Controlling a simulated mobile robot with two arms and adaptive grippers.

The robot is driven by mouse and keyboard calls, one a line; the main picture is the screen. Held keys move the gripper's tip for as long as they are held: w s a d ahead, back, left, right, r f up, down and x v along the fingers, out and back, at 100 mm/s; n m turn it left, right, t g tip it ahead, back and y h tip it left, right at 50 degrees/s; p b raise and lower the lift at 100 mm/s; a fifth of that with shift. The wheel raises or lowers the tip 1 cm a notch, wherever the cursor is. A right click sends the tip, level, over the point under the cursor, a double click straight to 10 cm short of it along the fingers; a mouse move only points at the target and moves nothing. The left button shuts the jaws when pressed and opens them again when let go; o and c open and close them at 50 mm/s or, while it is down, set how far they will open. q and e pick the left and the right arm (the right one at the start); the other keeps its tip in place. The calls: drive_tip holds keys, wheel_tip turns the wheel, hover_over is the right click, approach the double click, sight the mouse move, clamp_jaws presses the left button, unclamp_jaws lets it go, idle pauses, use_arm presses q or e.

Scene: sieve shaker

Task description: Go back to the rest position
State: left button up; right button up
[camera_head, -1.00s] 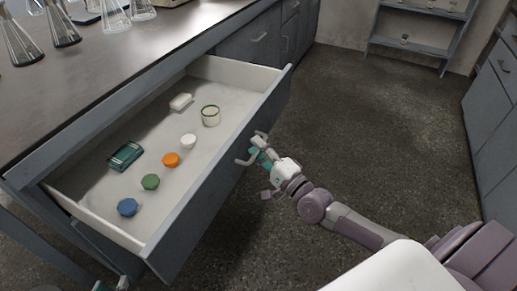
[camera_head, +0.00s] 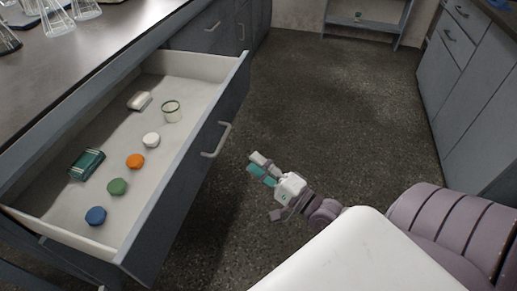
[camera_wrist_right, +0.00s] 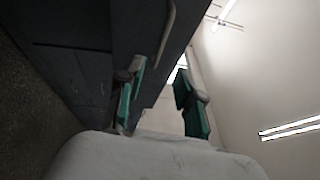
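My right gripper (camera_head: 262,168) hangs over the floor, to the right of the open drawer (camera_head: 172,215). It is apart from the drawer's handle (camera_head: 219,146). In the right wrist view its two teal-padded fingers (camera_wrist_right: 160,76) stand apart with nothing between them. The handle also shows in that view (camera_wrist_right: 168,32), beyond the fingers. My left gripper cannot be made out in either current view.
The drawer holds blue (camera_head: 96,215), green (camera_head: 117,186), orange (camera_head: 135,161) and white (camera_head: 151,139) lids, a teal box (camera_head: 87,164), a white dish (camera_head: 139,101) and a jar (camera_head: 172,111). Glass flasks (camera_head: 56,20) stand on the counter. The floor (camera_head: 330,110) is clear up to the right cabinets (camera_head: 480,90).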

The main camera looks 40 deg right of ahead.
idle(0.5)
